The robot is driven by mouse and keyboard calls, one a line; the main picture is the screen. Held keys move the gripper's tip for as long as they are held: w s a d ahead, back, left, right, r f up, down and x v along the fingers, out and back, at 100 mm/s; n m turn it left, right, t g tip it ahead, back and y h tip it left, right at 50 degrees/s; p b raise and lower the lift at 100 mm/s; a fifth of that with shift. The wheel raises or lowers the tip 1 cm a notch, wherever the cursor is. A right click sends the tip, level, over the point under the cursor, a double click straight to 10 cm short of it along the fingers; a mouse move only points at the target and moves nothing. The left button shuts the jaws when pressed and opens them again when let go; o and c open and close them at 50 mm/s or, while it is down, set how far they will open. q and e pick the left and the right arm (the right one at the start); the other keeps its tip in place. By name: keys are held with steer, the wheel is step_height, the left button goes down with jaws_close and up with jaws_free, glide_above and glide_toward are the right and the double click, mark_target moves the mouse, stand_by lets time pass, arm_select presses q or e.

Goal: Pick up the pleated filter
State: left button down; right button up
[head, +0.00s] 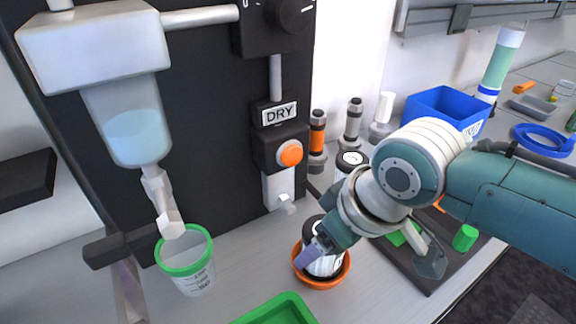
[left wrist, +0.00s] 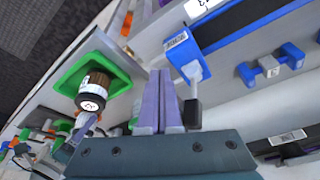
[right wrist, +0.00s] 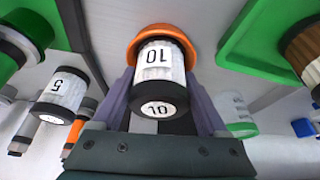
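A white pleated filter with a black cap marked 10 (right wrist: 157,75) stands in a small orange bowl (right wrist: 148,31); in the head view the filter (head: 325,266) and bowl (head: 334,281) are partly hidden by my right gripper (head: 318,248). In the right wrist view my right gripper (right wrist: 163,85) has its fingers spread on either side of the filter, close to its walls; whether they touch is not clear. In the left wrist view my left gripper (left wrist: 166,97) has its fingers together, with nothing visible between them. A brown pleated filter with a black cap (left wrist: 95,90) stands on a green tray (left wrist: 68,82).
A green-rimmed cup (head: 190,262) stands under the dispenser (head: 130,120), left of the bowl. Another cartridge marked 5 (right wrist: 60,97) stands near my right gripper. A dark tray (head: 428,285) with green parts lies at right. A blue bin (head: 445,108) stands behind.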

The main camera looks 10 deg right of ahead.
steer(key=c, duration=1.1)
